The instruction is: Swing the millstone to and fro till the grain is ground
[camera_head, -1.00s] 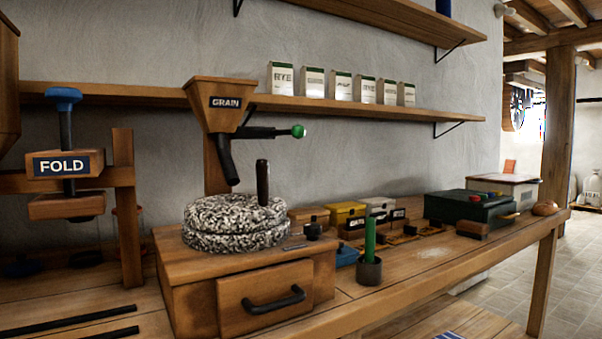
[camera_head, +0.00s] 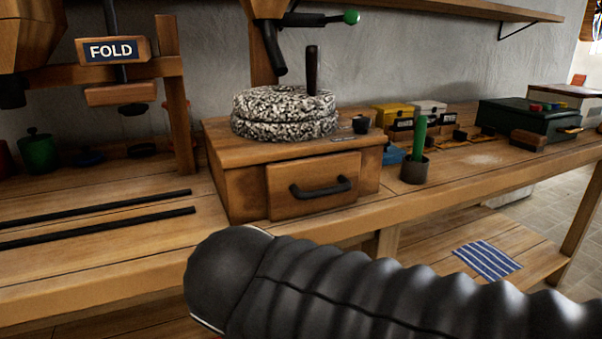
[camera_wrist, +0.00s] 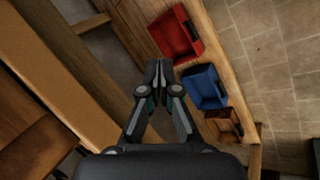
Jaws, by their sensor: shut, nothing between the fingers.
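The speckled black-and-white millstone (camera_head: 285,115) lies on a wooden mill box, with a dark upright handle (camera_head: 312,72) near its right rim. The box has a closed drawer (camera_head: 312,186) with a black pull. The lower part of the grain hopper and its dark spout (camera_head: 274,48) are above the stone, with a green-knobbed lever (camera_head: 350,17) to the right. My gripper (camera_wrist: 160,68) is shut and empty in the wrist view, away from the millstone, over a lower area with bins. The head view shows my ribbed dark arm but not the gripper. No grain is visible.
A red bin (camera_wrist: 176,35), a blue bin (camera_wrist: 205,88) and a brown bin (camera_wrist: 223,126) lie below my gripper. A FOLD press (camera_head: 110,50) stands left of the mill. A green rod in a dark cup (camera_head: 416,168) stands right. A striped cloth (camera_head: 487,261) lies on the lower shelf.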

